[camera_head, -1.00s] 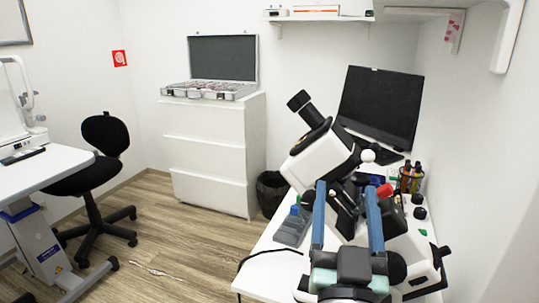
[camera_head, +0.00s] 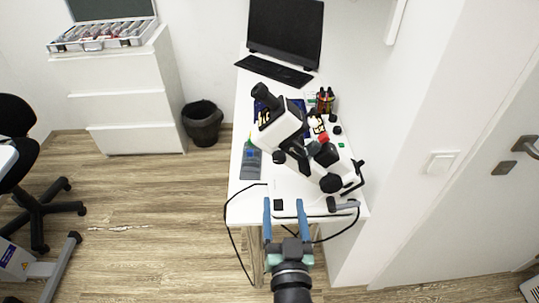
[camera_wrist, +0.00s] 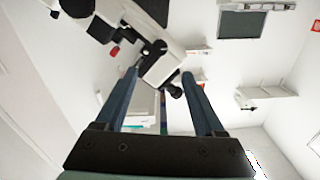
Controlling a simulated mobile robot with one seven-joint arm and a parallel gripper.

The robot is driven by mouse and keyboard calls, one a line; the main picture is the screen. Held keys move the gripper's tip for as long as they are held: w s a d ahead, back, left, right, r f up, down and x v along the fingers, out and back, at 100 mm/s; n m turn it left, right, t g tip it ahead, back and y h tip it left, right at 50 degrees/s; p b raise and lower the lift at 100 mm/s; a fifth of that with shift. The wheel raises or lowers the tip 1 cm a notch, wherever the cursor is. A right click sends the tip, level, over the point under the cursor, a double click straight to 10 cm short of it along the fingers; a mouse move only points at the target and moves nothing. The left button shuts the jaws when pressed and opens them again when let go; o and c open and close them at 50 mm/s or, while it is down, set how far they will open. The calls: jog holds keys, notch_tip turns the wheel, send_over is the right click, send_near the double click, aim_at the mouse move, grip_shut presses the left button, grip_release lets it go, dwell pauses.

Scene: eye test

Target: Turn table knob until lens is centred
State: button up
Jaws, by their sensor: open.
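A white and black lensmeter-like instrument (camera_head: 278,133) with a tilted black eyepiece (camera_head: 264,95) stands on the white desk. Black round knobs show on it, one low on its right side (camera_head: 331,184); I cannot tell which is the table knob. A red part (camera_head: 323,138) sits near the middle. No lens can be made out. My gripper (camera_head: 284,208) is open and empty, its two blue fingers over the desk's front edge, short of the instrument. In the wrist view the instrument (camera_wrist: 166,62) shows beyond my open fingers (camera_wrist: 160,76).
The white desk (camera_head: 244,208) also holds a monitor (camera_head: 285,30), a keyboard (camera_head: 273,70), small bottles (camera_head: 325,100) and a grey holder (camera_head: 251,163). Black cables (camera_head: 229,240) hang over its front. A wall stands close on the right. A bin (camera_head: 203,124) stands left; the floor before the drawers is clear.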

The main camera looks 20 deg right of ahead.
aim_at(279, 161)
jog(key=b+x, duration=0.2)
jog(key=x, duration=1.1)
jog(key=shift+f, duration=0.1)
grip_shut()
